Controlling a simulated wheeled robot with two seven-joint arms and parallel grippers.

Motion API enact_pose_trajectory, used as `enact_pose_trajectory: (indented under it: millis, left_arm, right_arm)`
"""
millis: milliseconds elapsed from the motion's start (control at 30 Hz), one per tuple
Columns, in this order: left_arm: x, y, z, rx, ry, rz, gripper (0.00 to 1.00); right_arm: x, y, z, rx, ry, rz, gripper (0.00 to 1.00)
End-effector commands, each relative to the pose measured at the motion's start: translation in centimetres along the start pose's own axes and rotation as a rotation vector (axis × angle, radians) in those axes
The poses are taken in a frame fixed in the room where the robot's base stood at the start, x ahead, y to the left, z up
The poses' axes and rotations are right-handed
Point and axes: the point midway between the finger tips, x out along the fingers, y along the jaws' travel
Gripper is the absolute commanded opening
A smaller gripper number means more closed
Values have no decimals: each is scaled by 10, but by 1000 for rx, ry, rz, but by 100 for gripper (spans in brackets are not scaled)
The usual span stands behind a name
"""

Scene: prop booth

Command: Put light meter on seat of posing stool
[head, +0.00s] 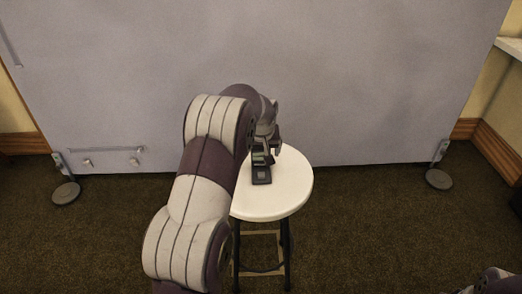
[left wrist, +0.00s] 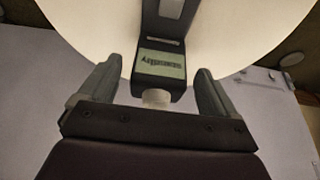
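The posing stool has a round white seat (head: 290,190), which also fills the top of the left wrist view (left wrist: 225,40). The light meter (head: 261,176) is a small dark device that appears to lie flat on the seat. In the left wrist view the light meter (left wrist: 160,62) shows a greenish display and a pale round end toward my gripper. My left gripper (left wrist: 159,66) is open, with a finger on each side of the meter and a gap on both sides. In the head view the left gripper (head: 266,155) is partly hidden by my arm. My right gripper is out of view.
A large grey panel (head: 350,80) stands behind the stool on round feet (head: 66,192). A white shelf (head: 510,46) juts in at the upper right. The dark carpet (head: 380,225) right of the stool is clear. Part of my right arm shows at the bottom right.

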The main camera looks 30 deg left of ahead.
Motion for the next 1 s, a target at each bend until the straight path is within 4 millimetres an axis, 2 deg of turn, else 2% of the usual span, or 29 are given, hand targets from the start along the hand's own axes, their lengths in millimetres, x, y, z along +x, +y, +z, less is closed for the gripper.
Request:
enact_pose_trajectory:
  millis: [67,167,300,500,633,767,867,967,1000]
  left_arm:
    - [-5,0,-2,0,1,0,91]
    - [-23,0,-3,0,2,1,91]
    - [-63,1,-4,1,4,1,91]
    - [-107,0,-3,0,3,1,91]
    - [-120,0,-1,0,0,-1,91]
    - [-123,2,3,8,-5,2,91]
    - [-124,12,42,92,-49,26,91]
    - [-129,22,118,246,-123,72,91]
    - [-131,22,150,309,-151,89,91]
  right_arm:
    - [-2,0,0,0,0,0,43]
    - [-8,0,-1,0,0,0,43]
    - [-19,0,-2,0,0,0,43]
    - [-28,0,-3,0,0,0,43]
    - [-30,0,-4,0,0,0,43]
    - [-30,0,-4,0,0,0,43]
    - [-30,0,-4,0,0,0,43]
    - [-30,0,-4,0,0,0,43]
    - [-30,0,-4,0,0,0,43]
